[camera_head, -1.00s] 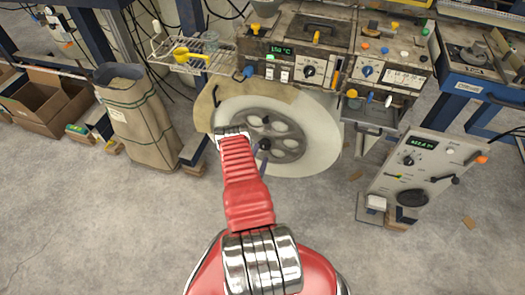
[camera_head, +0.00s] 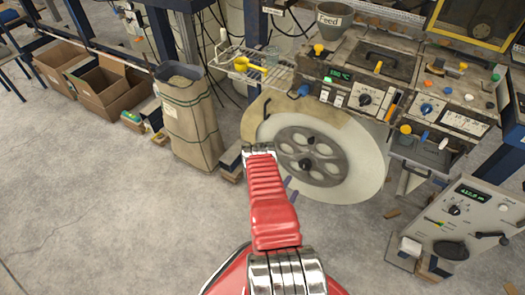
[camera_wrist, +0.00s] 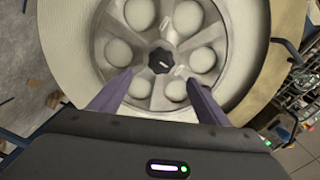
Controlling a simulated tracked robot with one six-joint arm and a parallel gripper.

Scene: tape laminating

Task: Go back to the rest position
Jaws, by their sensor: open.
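My gripper (camera_wrist: 157,92) shows in the wrist view with its two purple fingers spread apart and nothing between them. It points at the grey hub of a large tape reel (camera_wrist: 237,60), whose dark centre knob lies beyond the fingertips. I cannot tell whether a finger touches the reel. In the head view the reel (camera_head: 362,160) stands upright on the front of the laminating machine (camera_head: 400,90). My red arm reaches up toward the reel's lower left, and most of the gripper is hidden behind it.
A brown sack (camera_head: 192,125) and open cardboard boxes (camera_head: 115,90) stand on the left. A wire shelf (camera_head: 262,75) holds a yellow scoop (camera_head: 247,64). A white control box (camera_head: 470,230) stands at the lower right. The grey floor (camera_head: 100,200) at the lower left is clear.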

